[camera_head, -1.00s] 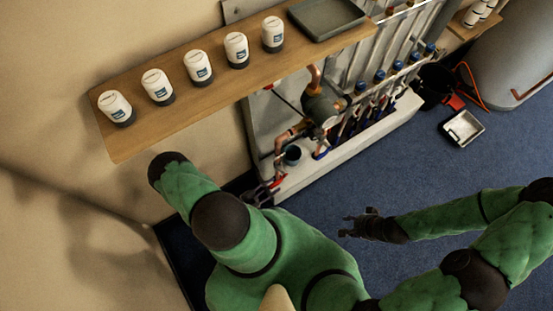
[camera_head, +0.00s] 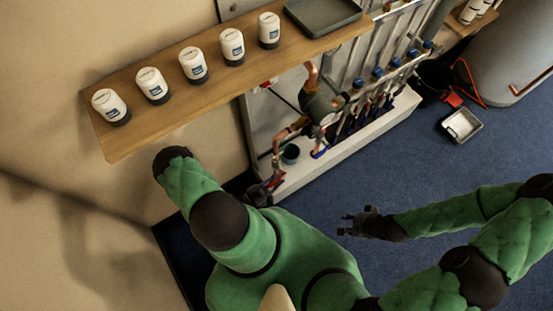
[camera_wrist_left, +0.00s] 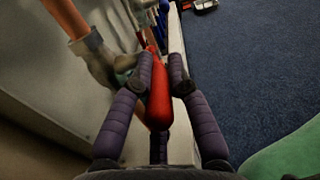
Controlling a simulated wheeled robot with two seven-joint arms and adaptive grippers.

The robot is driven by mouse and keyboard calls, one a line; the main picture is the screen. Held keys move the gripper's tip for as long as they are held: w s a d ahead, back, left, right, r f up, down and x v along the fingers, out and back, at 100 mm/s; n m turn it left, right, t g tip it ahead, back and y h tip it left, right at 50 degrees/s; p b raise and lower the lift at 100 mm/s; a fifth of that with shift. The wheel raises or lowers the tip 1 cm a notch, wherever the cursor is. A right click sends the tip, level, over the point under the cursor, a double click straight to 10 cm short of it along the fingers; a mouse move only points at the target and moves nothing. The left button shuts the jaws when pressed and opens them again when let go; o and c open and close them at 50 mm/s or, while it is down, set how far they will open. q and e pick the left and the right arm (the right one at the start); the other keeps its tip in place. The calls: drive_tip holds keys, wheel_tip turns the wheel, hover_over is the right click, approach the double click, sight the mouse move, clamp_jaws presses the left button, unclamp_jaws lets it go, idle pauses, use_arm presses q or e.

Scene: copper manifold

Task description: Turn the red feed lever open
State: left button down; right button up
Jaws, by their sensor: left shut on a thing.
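The red feed lever (camera_wrist_left: 158,98) shows in the left wrist view, its rounded handle end toward the camera. My left gripper (camera_wrist_left: 161,72) is shut on it, one dark finger on each side of the handle. In the head view, my left gripper (camera_head: 265,189) is at the near end of the copper manifold (camera_head: 318,108), low beside the wall panel; the lever is small and partly hidden there. My right gripper (camera_head: 346,224) is empty over the blue floor, away from the manifold, with its fingers apart.
A wooden shelf (camera_head: 225,75) with several white bottles and a grey tray (camera_head: 323,15) overhangs the wall left of the manifold. Another tray (camera_head: 461,125) lies on the floor by a grey tank (camera_head: 505,50). The blue floor is mostly clear.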

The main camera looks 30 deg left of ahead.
use_arm(q)
drive_tip(key=shift+f, duration=0.1)
drive_tip(key=shift+w+f+t+h, duration=0.1)
drive_tip(key=shift+f+t+h, duration=0.2)
drive_tip(key=shift+t, duration=0.4)
drive_tip(key=shift+w+f+t+h, duration=0.1)
drive_tip(key=shift+f+t+h, duration=0.15)
drive_tip(key=shift+t, duration=0.45)
drive_tip(key=shift+w+f+t+h, duration=0.1)
drive_tip(key=shift+f+t+h, duration=0.3)
drive_tip(key=shift+t, duration=0.8)
